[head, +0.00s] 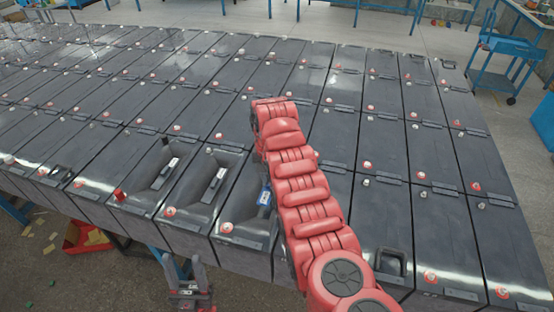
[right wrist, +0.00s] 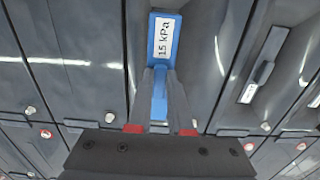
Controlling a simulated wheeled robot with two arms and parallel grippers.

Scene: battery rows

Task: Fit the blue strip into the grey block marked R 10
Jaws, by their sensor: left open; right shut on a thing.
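The blue strip (right wrist: 166,20), with a white label reading "15 kPa", is in the jaws of my right gripper (right wrist: 161,70) in the right wrist view. In the head view the blue strip (head: 264,198) shows just left of my red right arm, over the recessed top of a grey block (head: 240,239) in the front row. I cannot tell whether it is seated there or held above. My arm hides the right gripper in the head view. No R 10 mark is readable on any block. My left gripper (head: 186,272) is open and empty at the front edge of the rows.
Two blocks to the left have recesses holding dark strips with white labels (head: 163,173), (head: 213,185). Red and white terminals stick up from the blocks. A red bin (head: 84,238) is on the floor at left. A blue cart (head: 505,45) stands at the back right.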

